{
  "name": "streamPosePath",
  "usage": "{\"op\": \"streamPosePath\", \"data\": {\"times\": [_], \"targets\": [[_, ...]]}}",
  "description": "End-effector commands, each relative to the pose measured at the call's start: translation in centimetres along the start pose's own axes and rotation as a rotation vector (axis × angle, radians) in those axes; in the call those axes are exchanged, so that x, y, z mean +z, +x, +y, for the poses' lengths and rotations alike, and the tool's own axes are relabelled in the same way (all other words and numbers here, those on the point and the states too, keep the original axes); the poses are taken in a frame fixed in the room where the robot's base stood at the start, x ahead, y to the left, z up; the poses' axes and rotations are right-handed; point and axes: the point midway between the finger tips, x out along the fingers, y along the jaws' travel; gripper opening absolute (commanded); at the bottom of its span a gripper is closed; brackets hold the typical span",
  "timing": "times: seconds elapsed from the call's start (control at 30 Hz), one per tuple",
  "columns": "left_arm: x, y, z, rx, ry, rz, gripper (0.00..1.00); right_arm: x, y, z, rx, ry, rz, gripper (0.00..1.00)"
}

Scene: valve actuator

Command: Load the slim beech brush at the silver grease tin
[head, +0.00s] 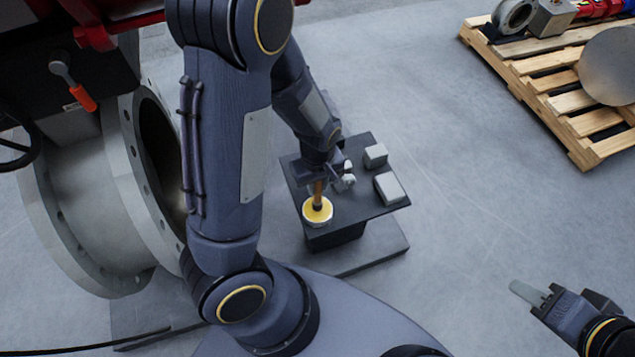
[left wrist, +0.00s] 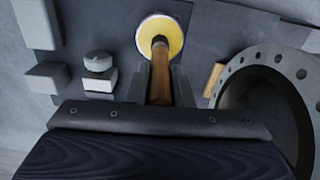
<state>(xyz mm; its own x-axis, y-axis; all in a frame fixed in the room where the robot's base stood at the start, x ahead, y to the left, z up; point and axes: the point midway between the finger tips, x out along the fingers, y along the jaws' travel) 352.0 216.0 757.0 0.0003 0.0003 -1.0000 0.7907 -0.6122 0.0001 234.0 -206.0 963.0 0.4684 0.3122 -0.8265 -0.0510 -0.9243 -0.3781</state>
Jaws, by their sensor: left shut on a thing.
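The grease tin (head: 317,217) stands at the near left corner of a small dark stand, open, with a pale rim and yellow grease inside. In the left wrist view the tin (left wrist: 148,24) is at top centre. My left gripper (head: 322,176) is above the tin, shut on the brush (head: 318,190), whose wooden handle (left wrist: 160,82) runs between the fingers. The brush points down, and its dark end (left wrist: 159,44) overlaps the yellow grease; how deep it reaches is unclear. My right gripper (head: 548,302) is at the lower right, away from the stand, with a grey flat piece at its tip.
The dark stand (head: 350,205) also bears two grey blocks (head: 375,155) (head: 389,188) and a small whitish round item (head: 346,180). A large flanged grey pipe body (head: 85,190) stands left. A wooden pallet (head: 560,95) with parts lies upper right. Floor between is clear.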

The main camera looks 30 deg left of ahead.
Motion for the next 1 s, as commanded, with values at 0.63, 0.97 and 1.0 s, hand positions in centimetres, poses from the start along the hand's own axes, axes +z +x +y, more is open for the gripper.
{"op": "streamPosePath", "data": {"times": [0.63, 0.97, 1.0], "targets": [[0.0, 0.83, 0.0, 0.0, 0.0, 0.0, 0.0, 0.29, 0.57, 0.26, 0.0, 0.0, 0.0, 0.36], [0.0, 0.95, 0.0, 0.0, 0.0, 0.0, 0.0, 0.32, 0.64, 0.29, 0.0, 0.0, 0.0, 0.36], [0.0, 0.95, 0.0, 0.0, 0.0, 0.0, 0.0, 0.32, 0.64, 0.29, 0.0, 0.0, 0.0, 0.36]]}}
